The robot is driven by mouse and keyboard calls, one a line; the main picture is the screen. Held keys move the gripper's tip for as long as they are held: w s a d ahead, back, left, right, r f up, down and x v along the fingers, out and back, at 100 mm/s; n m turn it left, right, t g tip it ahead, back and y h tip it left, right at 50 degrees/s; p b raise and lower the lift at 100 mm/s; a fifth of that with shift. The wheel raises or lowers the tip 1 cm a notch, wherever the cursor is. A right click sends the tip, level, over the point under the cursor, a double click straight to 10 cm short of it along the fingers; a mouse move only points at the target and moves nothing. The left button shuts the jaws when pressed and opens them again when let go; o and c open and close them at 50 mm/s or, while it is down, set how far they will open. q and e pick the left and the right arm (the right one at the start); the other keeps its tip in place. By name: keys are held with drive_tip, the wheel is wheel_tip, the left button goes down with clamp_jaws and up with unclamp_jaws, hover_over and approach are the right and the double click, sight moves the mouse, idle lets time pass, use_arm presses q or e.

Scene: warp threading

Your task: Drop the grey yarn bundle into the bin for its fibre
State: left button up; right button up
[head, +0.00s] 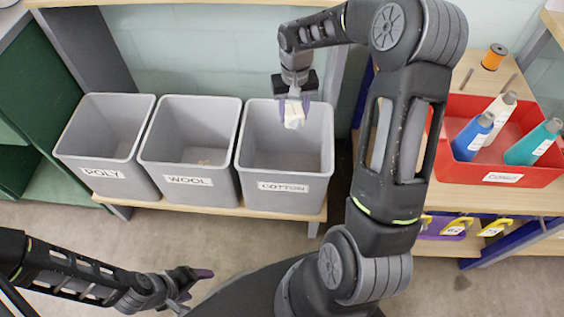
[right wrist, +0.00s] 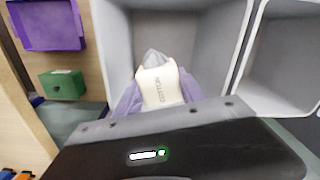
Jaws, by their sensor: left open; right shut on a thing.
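The grey yarn bundle (right wrist: 153,57) is between the purple fingers of my right gripper (head: 294,103), which is shut on it. A cream band (right wrist: 160,90) around the bundle reads COTTON and covers most of it; a grey end sticks out above the band. In the head view the bundle (head: 293,117) hangs over the grey bin labelled COTTON (head: 284,187), near its back right part. The bin's inside also shows behind the bundle in the right wrist view (right wrist: 205,50). My left gripper (head: 192,282) is open and empty, low in front of the bins.
Bins labelled WOOL (head: 190,181) and POLY (head: 101,173) stand left of the COTTON bin; something small and pale lies in the WOOL bin. A red crate (head: 502,178) with several cones stands on the right bench. An orange spool (head: 494,56) stands behind it.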

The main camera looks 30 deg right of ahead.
wheel_tip(320, 180, down, 6)
drive_tip(key=b, duration=0.4)
drive_tip(key=o, duration=1.4)
drive_tip(key=shift+r, duration=0.15)
wheel_tip(320, 180, up, 8)
drive_tip(key=shift+f+p, duration=0.2)
drive_tip(key=shift+p, duration=0.55)
drive_tip(key=shift+f, duration=0.1)
